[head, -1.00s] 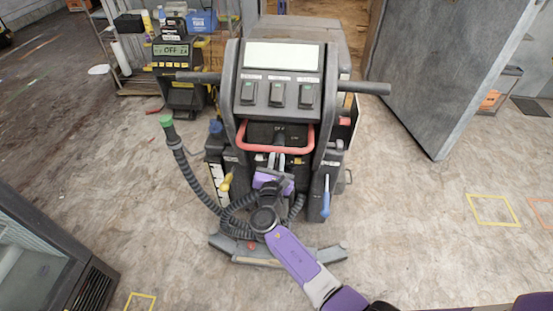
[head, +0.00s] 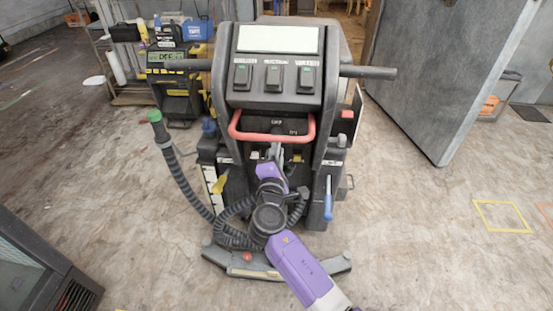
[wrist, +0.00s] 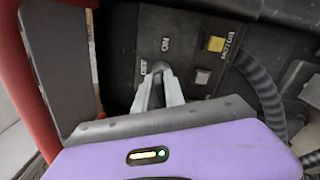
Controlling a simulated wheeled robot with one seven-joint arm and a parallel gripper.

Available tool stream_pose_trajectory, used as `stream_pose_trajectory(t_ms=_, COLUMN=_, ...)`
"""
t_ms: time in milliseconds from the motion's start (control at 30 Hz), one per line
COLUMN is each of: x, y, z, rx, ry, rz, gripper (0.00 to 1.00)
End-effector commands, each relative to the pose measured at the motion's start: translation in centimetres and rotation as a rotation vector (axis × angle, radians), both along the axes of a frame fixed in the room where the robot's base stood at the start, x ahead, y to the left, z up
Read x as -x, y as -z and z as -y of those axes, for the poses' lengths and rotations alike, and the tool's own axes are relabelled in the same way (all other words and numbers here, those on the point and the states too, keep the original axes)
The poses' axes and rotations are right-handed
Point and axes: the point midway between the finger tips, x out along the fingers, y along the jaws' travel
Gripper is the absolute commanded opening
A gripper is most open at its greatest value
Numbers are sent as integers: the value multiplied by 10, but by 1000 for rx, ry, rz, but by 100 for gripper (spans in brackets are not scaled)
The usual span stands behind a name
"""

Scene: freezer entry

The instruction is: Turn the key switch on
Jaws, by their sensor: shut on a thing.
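The machine's dark key-switch panel (wrist: 185,65) fills the middle of the wrist view, with an ON label above and an OFF label to the left of my fingertips. My gripper (wrist: 163,82) is shut on the key switch, its two grey fingers close together at the panel. The key is mostly hidden between the fingertips, so its exact angle cannot be read. In the head view, my gripper (head: 276,148) reaches in just under the red handle of the floor machine (head: 277,92).
A yellow button (wrist: 216,43) marked MOTOR and a grey button (wrist: 202,77) sit right of the fingers. A dark corrugated hose (wrist: 262,95) runs beside them. The red handle (wrist: 22,90) passes close on the left. A grey door (head: 430,80) stands at the right.

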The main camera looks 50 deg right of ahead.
Motion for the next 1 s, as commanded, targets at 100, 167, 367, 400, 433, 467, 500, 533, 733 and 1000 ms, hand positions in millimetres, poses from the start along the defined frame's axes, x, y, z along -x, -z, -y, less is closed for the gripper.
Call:
stream_pose_trajectory(t_ms=100, x=1, y=7, z=0, rx=-61, ry=0, rz=78, gripper=0)
stream_pose_trajectory(t_ms=167, x=1, y=7, z=0, rx=-89, ry=0, rz=114, gripper=0)
stream_pose_trajectory(t_ms=367, x=1, y=7, z=0, rx=-168, ry=0, rz=214, gripper=0)
stream_pose_trajectory(t_ms=400, x=1, y=7, z=0, rx=-180, ry=0, rz=229, gripper=0)
stream_pose_trajectory(t_ms=433, x=1, y=8, z=0, rx=-189, ry=1, rz=239, gripper=0)
stream_pose_trajectory(t_ms=467, x=1, y=8, z=0, rx=-197, ry=1, rz=250, gripper=0)
stream_pose_trajectory(t_ms=500, x=1, y=8, z=0, rx=-207, ry=1, rz=261, gripper=0)
stream_pose_trajectory(t_ms=533, x=1, y=7, z=0, rx=-212, ry=1, rz=269, gripper=0)
stream_pose_trajectory(t_ms=733, x=1, y=7, z=0, rx=-238, ry=2, rz=300, gripper=0)
stream_pose_trajectory(t_ms=1000, x=1, y=6, z=0, rx=-244, ry=2, rz=307, gripper=0)
